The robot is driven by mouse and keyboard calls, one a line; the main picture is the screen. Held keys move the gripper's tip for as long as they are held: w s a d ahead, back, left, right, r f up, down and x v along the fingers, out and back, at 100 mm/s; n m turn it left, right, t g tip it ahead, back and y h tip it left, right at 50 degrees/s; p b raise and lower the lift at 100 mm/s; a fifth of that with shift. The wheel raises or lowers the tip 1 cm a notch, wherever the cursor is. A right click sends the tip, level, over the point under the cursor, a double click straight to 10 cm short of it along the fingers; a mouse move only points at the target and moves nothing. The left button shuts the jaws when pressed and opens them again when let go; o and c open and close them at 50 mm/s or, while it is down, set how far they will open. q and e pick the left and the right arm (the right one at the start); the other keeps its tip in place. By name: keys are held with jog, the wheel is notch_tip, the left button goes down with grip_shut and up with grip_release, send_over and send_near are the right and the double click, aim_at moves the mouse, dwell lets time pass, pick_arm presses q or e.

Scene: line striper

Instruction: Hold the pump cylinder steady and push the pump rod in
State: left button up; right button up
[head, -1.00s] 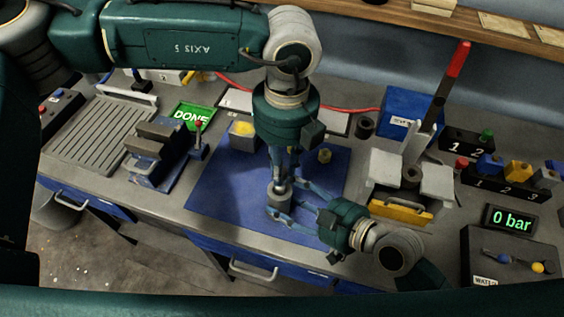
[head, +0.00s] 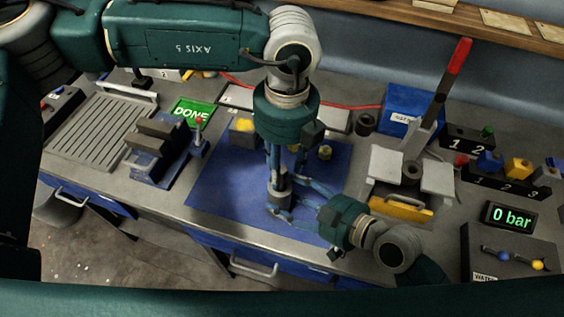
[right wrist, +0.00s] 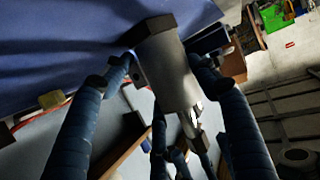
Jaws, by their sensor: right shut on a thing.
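The grey metal pump cylinder (head: 279,198) stands over the front of the blue mat (head: 225,190). My right gripper (head: 281,208) is shut on it from the right. In the right wrist view the cylinder (right wrist: 167,70) sits between my right fingers, its dark end cap at the upper left. The silver pump rod (right wrist: 189,124) comes out of its other end. My left gripper (head: 279,184) points down from above at the rod end. Its blue fingers (right wrist: 180,140) reach along the rod; whether they grip it is unclear. The fingers partly hide the rod.
A yellow-topped block (head: 242,132) and a small yellow part (head: 325,152) are on the mat. A vise (head: 158,150) stands left. A lever press (head: 410,180) with a red handle stands right. A display (head: 511,217) reads 0 bar.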

pick_arm(q)
jog(key=o, duration=0.3)
pick_arm(e)
jog(key=shift+s+f, duration=0.2)
jog(key=shift+f, duration=0.1)
pick_arm(q)
jog(key=shift+o, duration=0.2)
jog(key=shift+w+d+r, duration=0.1)
jog(key=shift+d+r, duration=0.05)
jog(key=shift+r, duration=3.35)
pick_arm(e)
jog(key=o, duration=2)
pick_arm(q)
jog(key=shift+w, duration=0.1)
pick_arm(e)
jog(key=shift+w+a+r, duration=0.1)
jog(key=shift+w, duration=0.05)
jog(key=shift+r, duration=0.1)
